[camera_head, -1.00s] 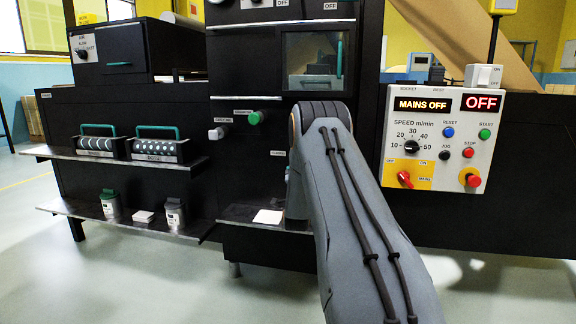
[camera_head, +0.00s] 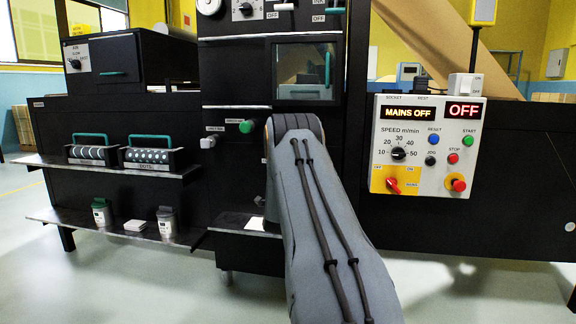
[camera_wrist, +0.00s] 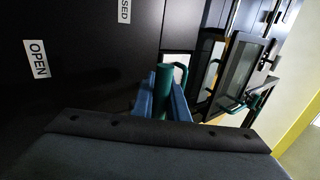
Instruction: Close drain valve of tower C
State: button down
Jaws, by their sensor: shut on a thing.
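In the wrist view my gripper (camera_wrist: 163,98) has its blue fingers on both sides of a green upright lever (camera_wrist: 163,78) and is shut on it. The lever appears to be the drain valve's handle, though no tower letter can be read. An OPEN label (camera_wrist: 37,59) is on the black panel to the left. In the head view my arm hides the gripper and the lever.
A control panel (camera_head: 428,145) on the right reads MAINS OFF and OFF. A windowed door (camera_head: 305,72) with a green handle is above my arm. Shelves on the left hold two green-handled rollers (camera_head: 92,152) and small cans (camera_head: 166,222). Open floor lies in front.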

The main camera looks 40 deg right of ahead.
jog(key=c, duration=1.7)
grip_release()
jog(key=shift+d, duration=0.1)
jog(key=shift+c, duration=0.2)
jog(key=p+v, duration=0.1)
jog(key=v, duration=0.7)
jog(key=shift+p, duration=0.4)
